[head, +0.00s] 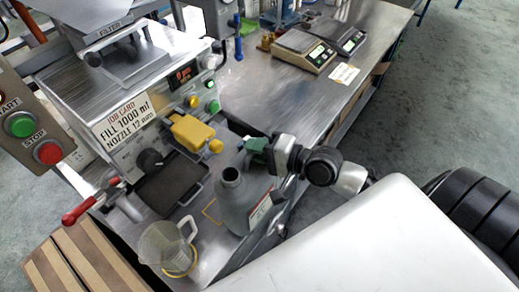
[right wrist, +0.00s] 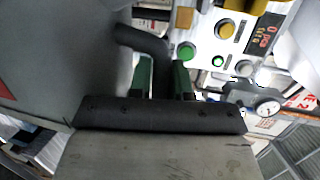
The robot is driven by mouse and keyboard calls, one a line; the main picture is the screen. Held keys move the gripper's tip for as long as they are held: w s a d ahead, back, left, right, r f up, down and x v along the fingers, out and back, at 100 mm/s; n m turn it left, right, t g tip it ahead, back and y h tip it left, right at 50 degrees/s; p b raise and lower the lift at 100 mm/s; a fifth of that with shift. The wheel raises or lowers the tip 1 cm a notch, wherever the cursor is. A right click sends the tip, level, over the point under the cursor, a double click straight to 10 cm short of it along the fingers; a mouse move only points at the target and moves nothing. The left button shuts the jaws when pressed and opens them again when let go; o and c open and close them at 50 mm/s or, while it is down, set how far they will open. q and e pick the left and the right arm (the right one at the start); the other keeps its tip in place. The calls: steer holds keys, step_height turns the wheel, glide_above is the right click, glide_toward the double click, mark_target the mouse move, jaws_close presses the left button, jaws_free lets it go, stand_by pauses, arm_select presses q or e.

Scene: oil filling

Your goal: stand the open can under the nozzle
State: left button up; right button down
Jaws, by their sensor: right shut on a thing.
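The open can (head: 243,203) is grey with an uncapped round neck and a white label on its side. It is upright at the bench's front edge, right of the dark drip tray (head: 168,186); I cannot tell whether its base touches the bench. My right gripper (head: 258,148) has green fingers shut on the can's handle. In the right wrist view the green fingers (right wrist: 163,78) close around the dark handle (right wrist: 146,42), with the can's body (right wrist: 70,50) at left. A black round part, perhaps the nozzle (head: 150,160), sits on the filling machine above the tray. My left gripper is out of view.
A clear measuring jug (head: 163,246) stands at the bench front, left of the can. A red lever (head: 79,210) juts out at left. A yellow part (head: 191,132) protrudes from the machine (head: 130,85). Scales (head: 304,50) stand farther back. The bench right of the machine is mostly clear.

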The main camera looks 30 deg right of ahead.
steer(key=shift+w+a+f+b, duration=0.2)
steer(key=shift+w+f+b, duration=0.2)
steer(key=shift+f+b, duration=0.2)
steer(key=shift+w+a+f+b, duration=0.2)
steer(key=shift+w+f+b, duration=0.25)
steer(key=shift+f, duration=0.15)
steer(key=shift+w+a+r, duration=0.1)
steer(key=shift+w+r, duration=0.15)
steer(key=shift+w, duration=0.05)
steer(key=w+a, duration=0.2)
steer(key=w, duration=0.4)
steer(key=shift+a+f+b, duration=0.25)
steer(key=shift+a+b, duration=0.05)
steer(key=shift+b, duration=0.05)
steer(key=c, duration=1)
jaws_free()
steer(key=shift+d, duration=0.1)
